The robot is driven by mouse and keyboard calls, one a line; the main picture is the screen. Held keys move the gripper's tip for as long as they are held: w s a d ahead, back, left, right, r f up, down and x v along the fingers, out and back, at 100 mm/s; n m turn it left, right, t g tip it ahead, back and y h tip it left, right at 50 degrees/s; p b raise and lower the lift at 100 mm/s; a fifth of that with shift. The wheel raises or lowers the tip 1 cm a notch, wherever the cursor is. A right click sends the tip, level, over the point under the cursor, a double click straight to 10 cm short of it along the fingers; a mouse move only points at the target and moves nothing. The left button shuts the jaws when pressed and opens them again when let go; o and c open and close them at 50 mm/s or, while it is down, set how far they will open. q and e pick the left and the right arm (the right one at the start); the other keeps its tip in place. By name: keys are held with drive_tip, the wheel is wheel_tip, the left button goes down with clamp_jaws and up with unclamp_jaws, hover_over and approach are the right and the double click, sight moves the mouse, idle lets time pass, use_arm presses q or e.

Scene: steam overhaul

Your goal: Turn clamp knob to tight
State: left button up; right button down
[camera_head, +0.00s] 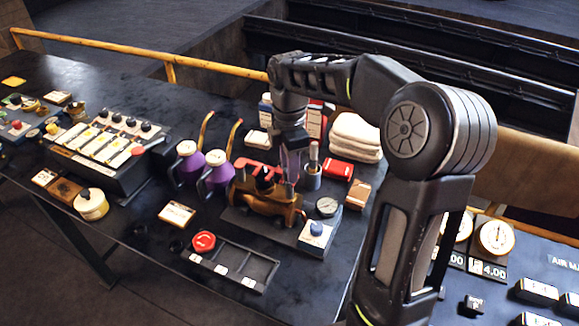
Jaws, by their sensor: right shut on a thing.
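A brass valve body (268,203) with a red handle (258,164) and a black knob (264,181) on top sits on a dark base plate (250,224) mid-bench. A blue knob (316,229) sits on a white block at the base plate's front right corner, apart from my fingers. I cannot tell for certain which knob is the clamp knob. My right gripper (291,176) points down over the valve's right part, close to the red handle's right end. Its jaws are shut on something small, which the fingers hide. My left gripper is not in view.
Two purple jugs (189,165) stand left of the valve. A round gauge (326,206) and a grey cup (313,176) are to its right. Folded white towels (354,138) lie behind. A black tray (235,263) with a red knob (204,241) lies in front.

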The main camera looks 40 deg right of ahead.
drive_tip(key=m, duration=0.4)
drive_tip(key=shift+m, duration=0.3)
drive_tip(key=m+b, duration=0.1)
drive_tip(key=m, duration=0.2)
drive_tip(key=shift+m, duration=0.3)
drive_tip(key=m, duration=0.8)
drive_tip(key=shift+r+b, duration=0.1)
drive_tip(key=shift+b, duration=0.2)
drive_tip(key=m, duration=0.4)
drive_tip(key=shift+m, duration=0.3)
drive_tip(key=m, duration=0.3)
drive_tip(key=shift+m, duration=0.4)
drive_tip(key=m, duration=0.4)
drive_tip(key=shift+m, duration=1.8)
